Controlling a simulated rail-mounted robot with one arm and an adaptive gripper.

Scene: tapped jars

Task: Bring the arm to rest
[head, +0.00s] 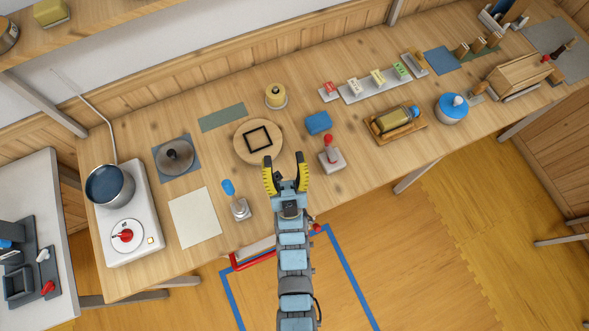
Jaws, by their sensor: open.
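My gripper (285,174) is open and empty in the head view. Its two yellow-and-black fingers point toward the back of the wooden workbench (290,210), over its front part. A round wooden board (241,152) with a black square frame (258,138) lies just beyond the left finger. A red-knobbed lever on a light base (331,158) stands to the right of the fingers, apart from them. My arm reaches up from the bottom of the picture. How high the fingers are above the bench is hard to tell.
A blue-handled lever (238,207) stands left of my gripper. A pot (109,186) sits at the left. A jar lies on a wooden cradle (399,131) at the right. Blue tape (349,277) marks the floor.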

